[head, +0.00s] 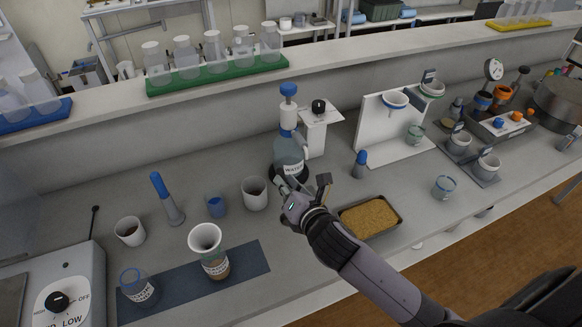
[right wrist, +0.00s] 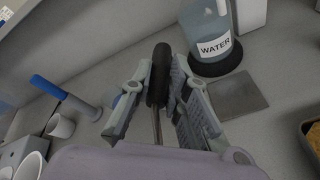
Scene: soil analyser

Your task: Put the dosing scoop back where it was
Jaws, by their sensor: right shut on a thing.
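My right gripper (head: 303,188) is over the bench, just in front of the water bottle (head: 289,152). In the right wrist view its fingers (right wrist: 156,88) are closed around a thin tool with a black grip and a narrow metal shaft, which I take to be the dosing scoop (right wrist: 160,72). The scoop's bowl is hidden, and I cannot tell whether the tool touches the bench. A flat grey square (right wrist: 237,94) lies on the bench to the right of the fingers, near the bottle. My left gripper is not in view.
A tray of tan grains (head: 369,217) lies right of my gripper. A white cup (head: 254,193) and a small blue cup (head: 216,206) stand to its left. A funnel-topped beaker (head: 214,262) stands on a dark mat (head: 245,262). A blue-topped upright tool (head: 360,163) is behind the tray.

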